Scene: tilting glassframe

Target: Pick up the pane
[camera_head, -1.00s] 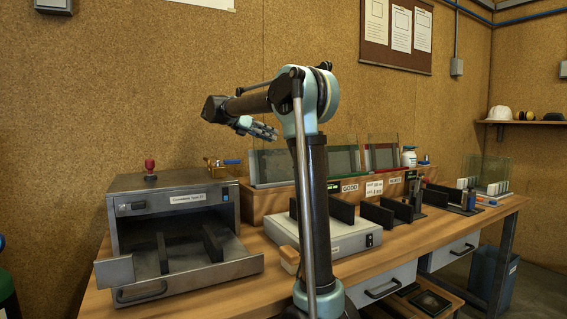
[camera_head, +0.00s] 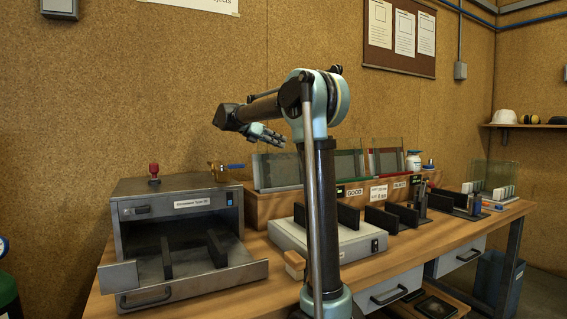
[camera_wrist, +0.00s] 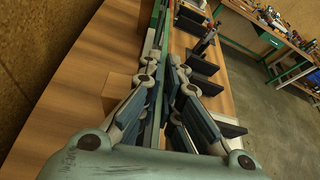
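Glass panes stand upright in a wooden rack on the bench: a green-edged one (camera_head: 278,171) at the left, above the GOOD label, and a red-edged one (camera_head: 386,160) at the right. More greenish glass (camera_head: 492,173) stands at the bench's far right end. My gripper (camera_head: 266,136) is above the left part of the rack, its fingers pointing right. In the wrist view my gripper (camera_wrist: 167,76) has its fingers apart, with thin green and pale edges running between and beyond them. I cannot tell whether the fingers touch any glass.
An open metal tester (camera_head: 180,213) with its drawer out stands at the left. A white device with black uprights (camera_head: 330,241) is in front of the rack. Black holders (camera_head: 395,216) stand farther right. The cork wall is close behind.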

